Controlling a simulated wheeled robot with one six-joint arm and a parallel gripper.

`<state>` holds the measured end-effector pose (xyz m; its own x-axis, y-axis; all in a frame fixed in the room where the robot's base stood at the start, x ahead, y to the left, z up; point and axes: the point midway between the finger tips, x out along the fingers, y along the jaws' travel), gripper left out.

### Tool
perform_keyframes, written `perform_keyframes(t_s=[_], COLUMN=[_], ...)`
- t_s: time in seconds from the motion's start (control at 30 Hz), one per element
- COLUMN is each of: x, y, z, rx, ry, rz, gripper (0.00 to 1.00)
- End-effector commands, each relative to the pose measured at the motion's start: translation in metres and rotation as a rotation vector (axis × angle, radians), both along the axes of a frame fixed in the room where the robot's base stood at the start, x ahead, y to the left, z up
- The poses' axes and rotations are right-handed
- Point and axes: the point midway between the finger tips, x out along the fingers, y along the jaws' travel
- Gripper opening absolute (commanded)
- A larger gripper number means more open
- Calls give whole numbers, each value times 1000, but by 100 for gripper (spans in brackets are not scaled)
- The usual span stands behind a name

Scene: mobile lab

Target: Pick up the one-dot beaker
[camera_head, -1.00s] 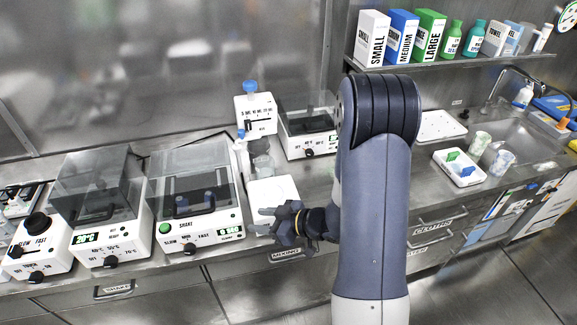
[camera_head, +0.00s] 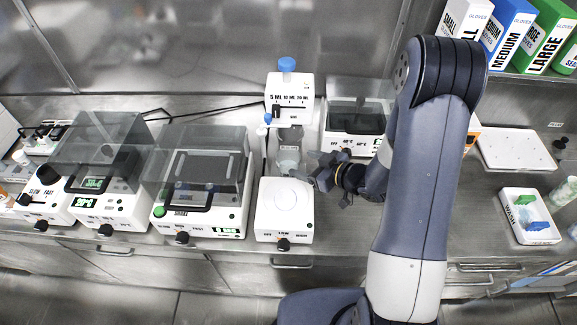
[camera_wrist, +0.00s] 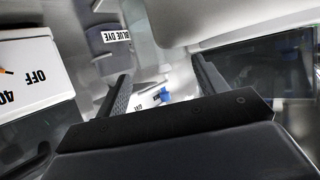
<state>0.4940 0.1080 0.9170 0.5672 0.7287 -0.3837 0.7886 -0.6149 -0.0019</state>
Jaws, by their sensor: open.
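A clear glass beaker (camera_head: 289,158) stands behind the white plate device and below the dispenser in the head view. No dot mark can be made out on it, so I cannot tell whether it is the one-dot beaker. My gripper (camera_head: 316,172) is just to its right, pointing left, with its fingertips close to the beaker. In the wrist view my gripper (camera_wrist: 162,75) has its two dark fingers spread apart. No beaker is clearly seen between them; the view there is pale and blurred.
The white plate device (camera_head: 284,222) with a round top is in front of the beaker. The dispenser (camera_head: 290,98) stands behind it. A clear-lidded shaker (camera_head: 203,180) is at left, another lidded device (camera_head: 357,125) at right.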

Motion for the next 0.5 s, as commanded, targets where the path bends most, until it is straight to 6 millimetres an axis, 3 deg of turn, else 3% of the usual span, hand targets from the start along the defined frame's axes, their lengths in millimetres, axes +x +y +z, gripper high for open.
perform_keyframes(t_s=[0.5], x=[30], y=[37], z=[-19], rx=[0], ry=[0], rz=[2], gripper=[68])
